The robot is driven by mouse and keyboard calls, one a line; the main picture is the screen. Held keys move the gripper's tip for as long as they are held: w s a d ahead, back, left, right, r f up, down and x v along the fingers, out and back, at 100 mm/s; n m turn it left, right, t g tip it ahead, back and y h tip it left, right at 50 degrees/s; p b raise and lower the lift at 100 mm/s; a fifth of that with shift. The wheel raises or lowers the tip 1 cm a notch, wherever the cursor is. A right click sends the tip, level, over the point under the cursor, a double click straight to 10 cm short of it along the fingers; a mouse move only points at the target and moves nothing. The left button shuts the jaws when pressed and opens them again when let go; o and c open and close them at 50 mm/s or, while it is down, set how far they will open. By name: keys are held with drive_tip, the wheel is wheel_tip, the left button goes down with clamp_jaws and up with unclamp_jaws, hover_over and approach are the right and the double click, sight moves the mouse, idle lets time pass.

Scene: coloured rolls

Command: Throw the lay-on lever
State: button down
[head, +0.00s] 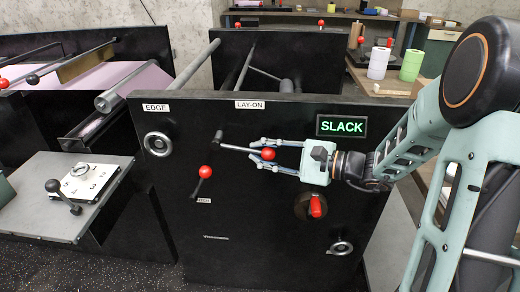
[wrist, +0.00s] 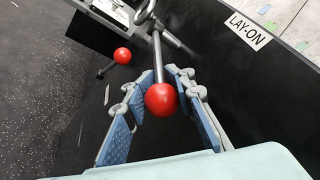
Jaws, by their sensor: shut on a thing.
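The lay-on lever is a grey rod (head: 237,147) with a red ball knob (head: 268,153), on the black panel below the LAY-ON label (head: 252,104). It points right and slightly down from its pivot (head: 218,139). My gripper (head: 258,150) comes from the right, with its fingers on either side of the lever, shut on it at the knob end. In the wrist view the red knob (wrist: 160,99) sits between the finger pads, with the rod (wrist: 158,55) running away beyond the fingertips. The exact finger contact is hard to see.
A second red-knobbed lever (head: 205,172) is close below left of the lay-on lever. A green SLACK sign (head: 341,126) is lit above my gripper.

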drive_tip(key=shift+d+r+n+h+p, duration=0.1)
drive_tip(key=shift+r+n+h+p, duration=0.2)
drive_tip(key=shift+r+h+p, duration=0.5)
drive_tip(key=shift+r+p, duration=0.35)
drive_tip(key=shift+p, duration=0.3)
drive_tip(key=shift+w+r+p, duration=0.1)
drive_tip(key=shift+r+p, duration=0.2)
drive_tip(key=shift+r, duration=0.2)
drive_tip(key=shift+r+g+h+p, duration=0.3)
drive_tip(key=shift+r+h+p, duration=0.2)
drive_tip(key=shift+r+h, duration=0.15)
drive_tip(key=shift+a+r, duration=0.25)
drive_tip(key=shift+r, duration=0.2)
drive_tip(key=c, duration=1.6)
unclamp_jaws()
drive_tip(key=shift+a, duration=0.1)
drive_tip(key=shift+f, duration=0.1)
